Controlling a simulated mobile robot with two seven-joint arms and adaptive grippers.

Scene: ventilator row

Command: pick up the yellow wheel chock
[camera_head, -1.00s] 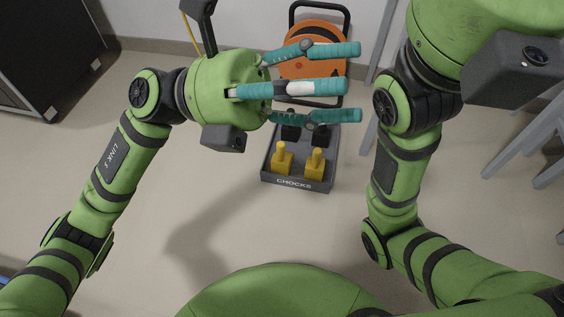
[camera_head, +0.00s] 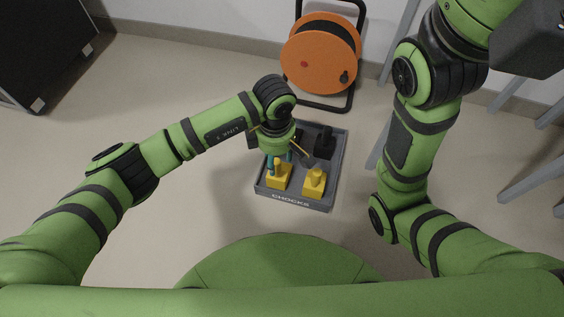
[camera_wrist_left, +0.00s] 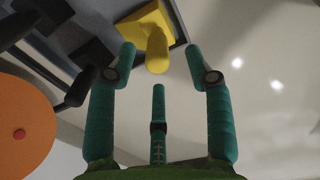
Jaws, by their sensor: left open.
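Two yellow wheel chocks stand at the front of a grey tray marked CHOCKS (camera_head: 290,203): a left one (camera_head: 279,182) and a right one (camera_head: 314,182), each with an upright knob. My left gripper (camera_head: 279,163) points down over the left yellow chock and partly covers it. In the left wrist view its three teal fingers are spread and empty. A yellow chock's knob (camera_wrist_left: 157,48) sits just ahead of and between the fingertips (camera_wrist_left: 160,60); no grip on it shows. My right arm is at the right; its fingers are out of frame.
A black chock (camera_head: 324,142) stands in the tray's back row; my wrist hides part of that row. An orange cable reel (camera_head: 310,62) stands behind the tray. Grey frame legs (camera_head: 525,140) are at the right, a dark cabinet (camera_head: 40,45) at far left. Floor left of the tray is clear.

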